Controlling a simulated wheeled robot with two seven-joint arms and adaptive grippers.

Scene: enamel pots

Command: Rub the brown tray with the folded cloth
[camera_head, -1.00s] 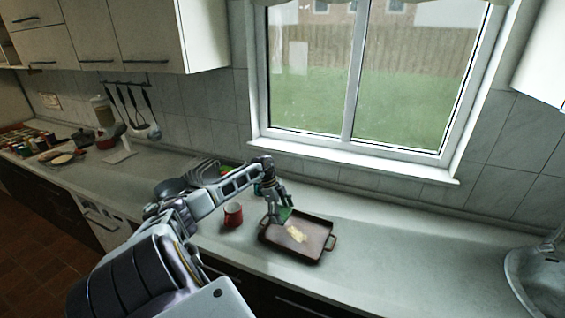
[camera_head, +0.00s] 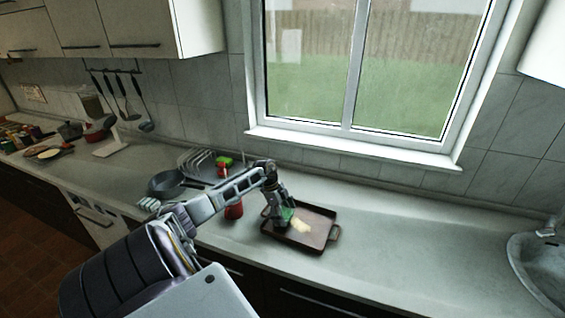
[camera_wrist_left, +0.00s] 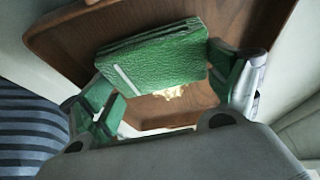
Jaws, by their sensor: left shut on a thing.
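The brown tray (camera_head: 322,232), rectangular with side handles, lies on the counter below the window. A pale cream patch (camera_head: 301,227) is on its surface. It also shows in the wrist view (camera_wrist_left: 172,93), partly hidden behind the cloth. My left gripper (camera_head: 278,216) is over the tray's left part, shut on the green folded cloth (camera_wrist_left: 155,57). In the wrist view the cloth sits between the two green-padded fingers, over the tray's wooden-looking surface (camera_wrist_left: 235,30). I cannot tell whether the cloth touches the tray. My right gripper is out of view.
A red mug (camera_head: 233,210) stands just left of the tray, partly behind my left arm. A dark pan (camera_head: 165,183) and a dish rack (camera_head: 200,165) are further left. The counter right of the tray is clear up to the sink (camera_head: 540,270).

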